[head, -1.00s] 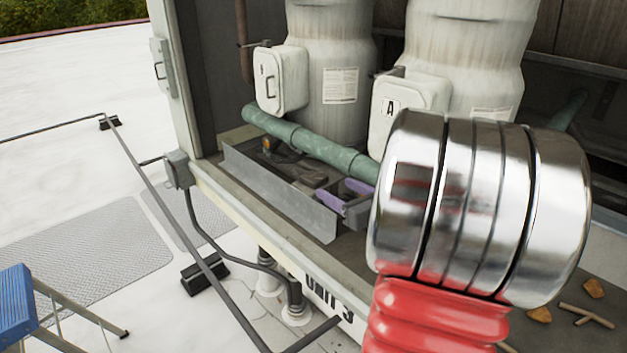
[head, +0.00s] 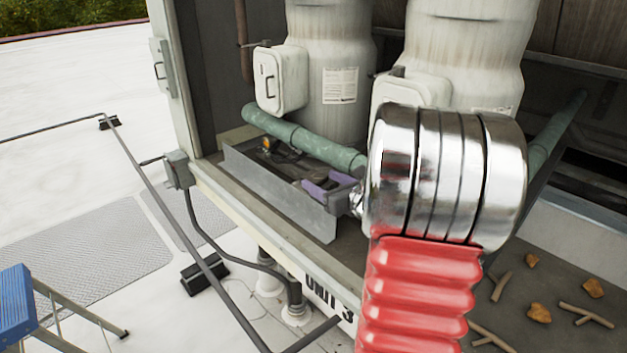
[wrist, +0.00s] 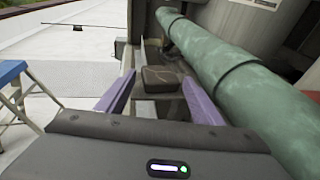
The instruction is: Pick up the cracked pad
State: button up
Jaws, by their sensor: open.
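A small dark brown block, which looks like the pad (wrist: 160,79), lies ahead in the wrist view, between the lines of my two purple fingers. No crack can be made out at this size. My gripper (wrist: 158,88) is open, with a finger on either side and nothing clearly held. In the head view my gripper (head: 325,184) is low in the narrow space behind a grey metal lip (head: 275,192). My chrome and red arm hides part of that area. Dark items lie farther along the space; I cannot tell the pad apart there.
A green pipe (head: 300,142) runs close along the gripper's right, also large in the wrist view (wrist: 225,85). White tanks (head: 335,75) stand behind. Twigs and leaves (head: 540,312) lie on the deck at right. A blue stepladder (head: 18,305) stands at lower left.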

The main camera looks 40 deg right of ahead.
aim_at(320, 180)
jog(key=shift+x, duration=1.1)
jog(key=c, duration=0.8)
jog(key=shift+r, duration=0.1)
jog(key=shift+r, duration=1.4)
jog(key=shift+s+r, duration=0.15)
jog(key=shift+r, duration=0.25)
jog(key=f+v, duration=0.1)
jog(key=v, duration=0.4)
jog(key=f+v, duration=0.1)
jog(key=v, duration=0.5)
jog(key=f+v, duration=0.1)
jog(key=v, duration=0.5)
jog(key=shift+s+f, duration=0.25)
jog(key=shift+s, duration=0.3)
